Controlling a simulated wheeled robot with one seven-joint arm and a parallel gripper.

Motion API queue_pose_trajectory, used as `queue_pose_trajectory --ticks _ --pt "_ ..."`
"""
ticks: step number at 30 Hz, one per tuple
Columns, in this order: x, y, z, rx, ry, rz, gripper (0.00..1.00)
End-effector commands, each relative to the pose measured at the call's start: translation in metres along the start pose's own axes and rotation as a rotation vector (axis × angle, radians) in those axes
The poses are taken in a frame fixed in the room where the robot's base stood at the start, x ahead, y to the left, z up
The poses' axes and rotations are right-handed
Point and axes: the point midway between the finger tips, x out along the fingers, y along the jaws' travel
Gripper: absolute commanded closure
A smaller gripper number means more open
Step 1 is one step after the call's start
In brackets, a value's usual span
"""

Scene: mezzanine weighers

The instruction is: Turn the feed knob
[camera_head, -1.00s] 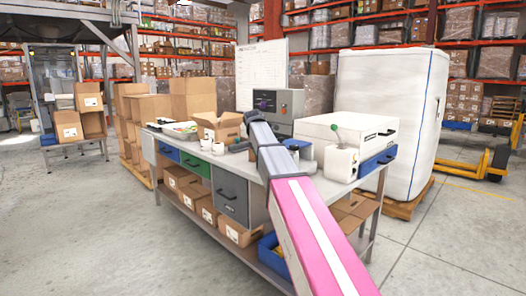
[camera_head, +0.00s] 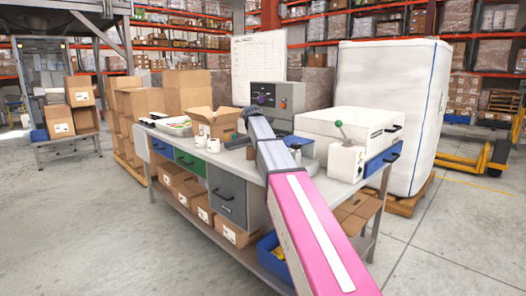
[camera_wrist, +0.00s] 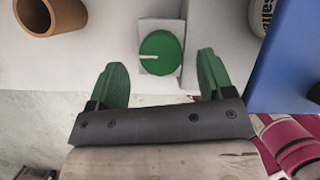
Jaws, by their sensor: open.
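A round green knob (camera_wrist: 160,55) with a pale pointer line sits on a small light grey block in the wrist view. The line points left. My gripper (camera_wrist: 162,62) is open, its two green fingers apart on the left and right of the knob. The fingers appear clear of the knob; their height above it is hard to judge. In the head view my gripper (camera_head: 248,114) is a small dark end over the workbench (camera_head: 236,165), mostly hidden by my arm. I cannot pick out the green knob in the head view.
A brown cup (camera_wrist: 50,14), a white lettered container (camera_wrist: 285,12) and a blue surface (camera_wrist: 288,65) flank the knob. A grey control box (camera_head: 288,97), an open carton (camera_head: 212,122), white mugs (camera_head: 213,145) and a white box with a green-balled lever (camera_head: 346,160) stand on the bench.

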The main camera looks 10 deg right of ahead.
Motion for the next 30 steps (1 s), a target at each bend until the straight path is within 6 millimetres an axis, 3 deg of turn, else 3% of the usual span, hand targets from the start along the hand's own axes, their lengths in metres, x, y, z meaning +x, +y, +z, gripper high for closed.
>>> queue_pose_trajectory --ticks 6,16,17,21,30 --pt "0.02 0.0 0.0 0.001 0.0 0.0 0.26" --pt "0.023 0.0 0.0 0.001 0.0 0.001 0.26" --pt "0.023 0.0 0.0 0.001 0.0 0.001 0.29" --pt "0.023 0.0 0.0 0.001 0.0 0.001 0.74" --pt "0.023 0.0 0.0 0.015 0.001 -0.007 0.74"
